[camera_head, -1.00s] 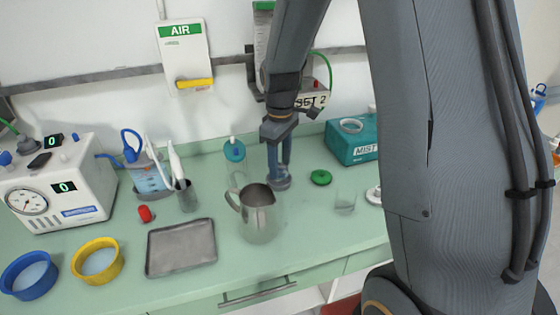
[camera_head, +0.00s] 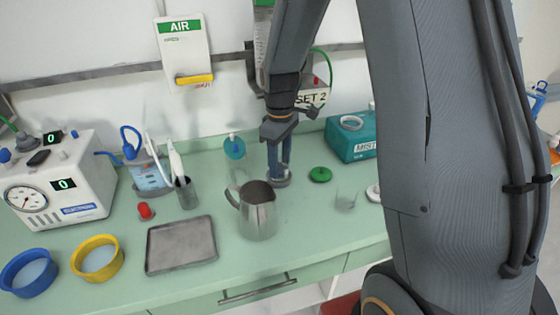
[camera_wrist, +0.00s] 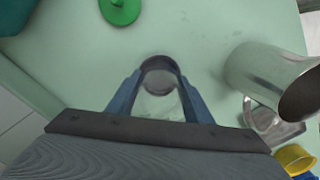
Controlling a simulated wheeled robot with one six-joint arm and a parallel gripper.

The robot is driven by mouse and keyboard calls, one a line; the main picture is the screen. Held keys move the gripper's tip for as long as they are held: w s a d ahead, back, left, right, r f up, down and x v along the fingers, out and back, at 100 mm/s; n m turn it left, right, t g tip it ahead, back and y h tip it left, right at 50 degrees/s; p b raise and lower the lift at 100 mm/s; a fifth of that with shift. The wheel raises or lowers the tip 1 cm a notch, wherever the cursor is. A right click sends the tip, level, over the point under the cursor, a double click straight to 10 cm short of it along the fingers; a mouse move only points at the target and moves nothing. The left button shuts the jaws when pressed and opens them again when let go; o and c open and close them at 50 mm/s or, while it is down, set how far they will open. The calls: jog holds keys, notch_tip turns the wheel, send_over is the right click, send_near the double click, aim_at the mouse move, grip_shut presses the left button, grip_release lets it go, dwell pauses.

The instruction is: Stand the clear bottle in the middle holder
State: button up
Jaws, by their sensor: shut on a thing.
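My gripper (camera_head: 279,168) is shut on a clear see-through thing, which looks like the clear bottle (camera_wrist: 160,104). In the wrist view it sits between the two blue fingers, with a grey round rim at its far end. In the head view my gripper points down behind the metal jug (camera_head: 258,214), low over the counter. I cannot tell whether the bottle touches the counter. A blue ring (camera_head: 29,285) and a yellow ring (camera_head: 98,273), which look like holders, stand at the front left. A third such ring is not in view, so I cannot tell which is the middle holder.
A metal tray (camera_head: 181,246) lies left of the jug. A teal box (camera_head: 352,141) stands behind. A red-capped item (camera_head: 145,210), a pen cup (camera_head: 187,193) and a gauge machine (camera_head: 62,184) are left.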

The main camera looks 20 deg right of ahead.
aim_at(280, 145)
jog(key=shift+f, duration=0.7)
dwell(1.0)
jog(key=o, duration=1.2)
jog(key=shift+r+p, duration=2.7)
jog(key=shift+r, duration=0.85)
jog(key=s+r+m, duration=0.1)
jog(key=s+m, duration=0.2)
jog(key=s, duration=0.2)
jog(key=s+r+m+t+b, duration=0.1)
jog(key=s+m, duration=0.1)
jog(key=s, duration=0.4)
jog(key=s+r+m+t, duration=0.1)
jog(key=s+r+m, duration=0.1)
jog(key=s, duration=0.4)
jog(key=shift+a+m, duration=0.2)
jog(key=shift+m, duration=0.6)
